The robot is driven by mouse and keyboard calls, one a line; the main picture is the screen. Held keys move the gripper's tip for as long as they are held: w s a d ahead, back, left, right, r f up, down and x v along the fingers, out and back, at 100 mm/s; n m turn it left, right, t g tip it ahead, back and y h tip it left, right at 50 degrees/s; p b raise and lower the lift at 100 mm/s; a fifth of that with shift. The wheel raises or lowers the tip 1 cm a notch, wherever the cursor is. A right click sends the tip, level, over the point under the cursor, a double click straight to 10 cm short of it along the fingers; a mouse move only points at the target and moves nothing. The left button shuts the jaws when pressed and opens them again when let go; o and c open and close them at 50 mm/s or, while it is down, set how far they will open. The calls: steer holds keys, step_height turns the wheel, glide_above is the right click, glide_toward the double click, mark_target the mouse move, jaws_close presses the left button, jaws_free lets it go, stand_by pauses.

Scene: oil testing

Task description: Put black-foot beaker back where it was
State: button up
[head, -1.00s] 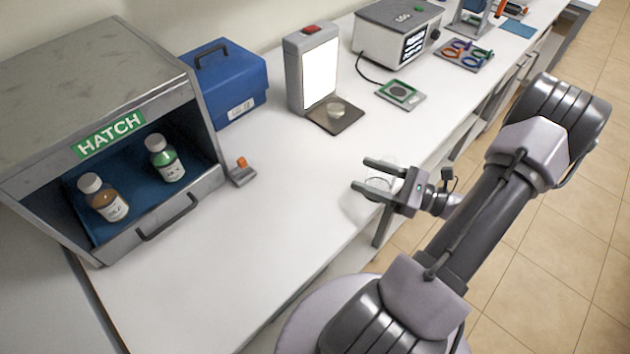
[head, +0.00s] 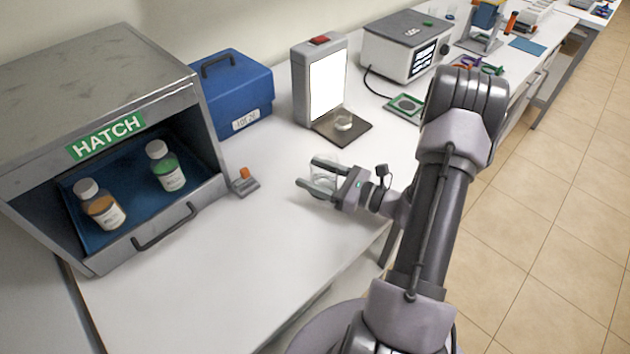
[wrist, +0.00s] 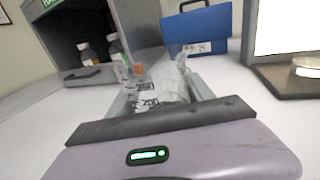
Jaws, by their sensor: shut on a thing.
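A clear glass beaker (head: 323,180) is between the fingers of my gripper (head: 318,179), which is shut on it above the white bench. In the wrist view the beaker (wrist: 160,88) shows dark printed marks on its wall. Its foot is hidden in both views, so I cannot tell its colour. A small clear glass dish or beaker (head: 343,123) stands on the dark base plate (head: 354,134) of the lit panel (head: 327,75), behind and to the right of my gripper.
A grey hatch (head: 105,140) with two bottles stands at left, with a small orange-button switch (head: 245,180) beside it. A blue case (head: 237,95) and a grey instrument (head: 400,48) stand at the back. The bench (head: 230,260) is clear in front.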

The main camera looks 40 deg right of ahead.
steer(key=shift+f, duration=0.8)
steer(key=shift+f, duration=0.15)
steer(key=o, duration=1.5)
